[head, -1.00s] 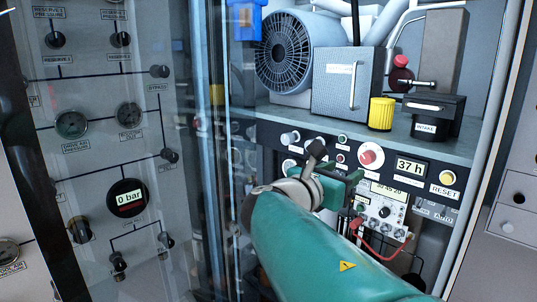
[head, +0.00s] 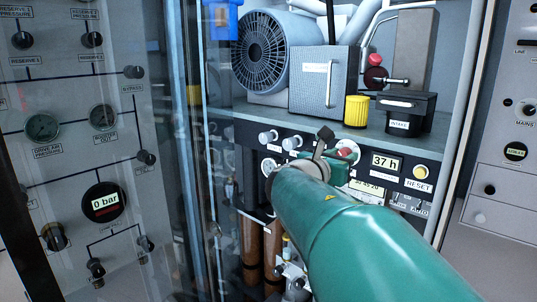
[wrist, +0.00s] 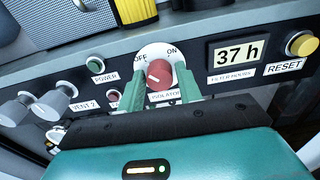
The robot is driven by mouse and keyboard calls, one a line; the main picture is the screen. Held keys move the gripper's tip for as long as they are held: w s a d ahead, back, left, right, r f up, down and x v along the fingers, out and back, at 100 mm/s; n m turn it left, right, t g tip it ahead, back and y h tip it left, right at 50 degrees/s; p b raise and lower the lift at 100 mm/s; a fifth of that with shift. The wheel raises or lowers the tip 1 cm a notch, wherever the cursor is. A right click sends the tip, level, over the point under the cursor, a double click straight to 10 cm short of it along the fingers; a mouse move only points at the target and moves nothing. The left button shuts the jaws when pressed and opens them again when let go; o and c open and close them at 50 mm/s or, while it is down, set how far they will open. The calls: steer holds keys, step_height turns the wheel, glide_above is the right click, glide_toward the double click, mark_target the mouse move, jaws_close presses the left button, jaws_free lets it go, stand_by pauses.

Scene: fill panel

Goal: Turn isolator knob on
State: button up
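The isolator knob is red on a round white dial marked OFF at upper left and ON at upper right. In the wrist view the knob (wrist: 159,74) sits at the centre, with the ISOLATOR label below it. The exact angle of its pointer is hard to tell. My gripper (wrist: 160,88) is open, with one green finger to each side of the knob's lower part. I cannot tell whether either finger touches it. In the head view my gripper (head: 338,160) is in front of the panel and the knob (head: 346,152) is partly hidden behind it.
The filter-hours display (wrist: 238,52) reads 37 h, right of the knob. A yellow RESET button (wrist: 301,43) is farther right. A green POWER button (wrist: 96,65) and grey VENT 2 knob (wrist: 77,107) are left. A yellow cylinder (head: 356,111) stands on the shelf above.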

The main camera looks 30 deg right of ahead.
steer(key=c, duration=0.5)
steer(key=shift+c, duration=0.2)
steer(key=shift+m, duration=0.4)
steer(key=m, duration=1.7)
steer(key=o, duration=1)
